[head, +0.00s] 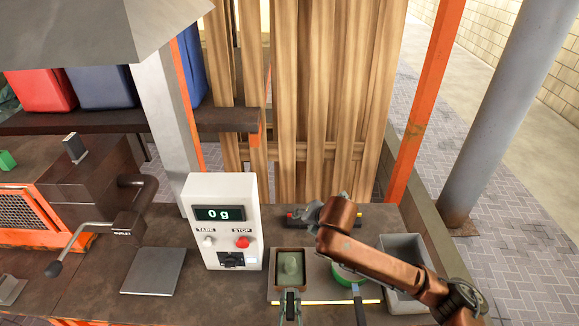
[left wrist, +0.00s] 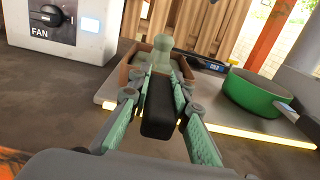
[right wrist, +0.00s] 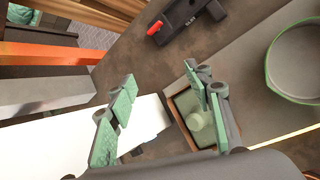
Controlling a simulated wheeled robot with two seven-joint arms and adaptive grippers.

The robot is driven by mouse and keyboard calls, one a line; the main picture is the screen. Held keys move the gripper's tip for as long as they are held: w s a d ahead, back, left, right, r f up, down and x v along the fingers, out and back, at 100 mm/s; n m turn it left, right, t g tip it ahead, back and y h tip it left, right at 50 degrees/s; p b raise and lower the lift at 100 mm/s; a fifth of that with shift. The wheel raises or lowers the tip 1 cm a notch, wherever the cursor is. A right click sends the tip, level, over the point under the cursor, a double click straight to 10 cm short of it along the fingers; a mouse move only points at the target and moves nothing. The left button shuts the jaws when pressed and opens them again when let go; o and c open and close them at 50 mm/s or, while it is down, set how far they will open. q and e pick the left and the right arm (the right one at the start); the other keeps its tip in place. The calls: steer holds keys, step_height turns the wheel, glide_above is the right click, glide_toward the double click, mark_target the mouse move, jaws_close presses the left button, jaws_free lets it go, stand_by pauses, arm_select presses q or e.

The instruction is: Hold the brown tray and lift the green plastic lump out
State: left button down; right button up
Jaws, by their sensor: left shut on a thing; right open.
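The brown tray (head: 276,266) stands on a light board, with the pale green lump (head: 290,264) in it. In the left wrist view the lump (left wrist: 166,55) rises above the tray's rim (left wrist: 135,76). My left gripper (left wrist: 160,78) is shut on a black handle (left wrist: 158,112) at the tray's near side. It also shows at the front in the head view (head: 290,303). My right gripper (right wrist: 162,78) is open and empty. In the right wrist view one finger overlaps the tray (right wrist: 172,105) near the lump (right wrist: 197,120); the height between them is unclear.
A green-rimmed pan (head: 350,277) stands right of the tray, with a grey bin (head: 405,248) beyond it. A white scale box (head: 224,220) reading 0 g stands at left. A dark device with a red end (right wrist: 178,25) lies behind the tray.

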mark_target(291, 260)
steer(key=s+a+f+n+g+h, duration=0.2)
steer(key=s+a+n, duration=0.2)
steer(key=s+n, duration=0.5)
steer(key=f, duration=0.3)
steer(key=w+f+m, duration=0.1)
steer(key=f, duration=0.3)
steer(key=w+a+f+m, duration=0.1)
steer(key=f, duration=0.3)
steer(key=shift+w+a, duration=0.1)
steer(key=shift+w, duration=0.1)
steer(key=shift+c, duration=0.3)
jaws_close()
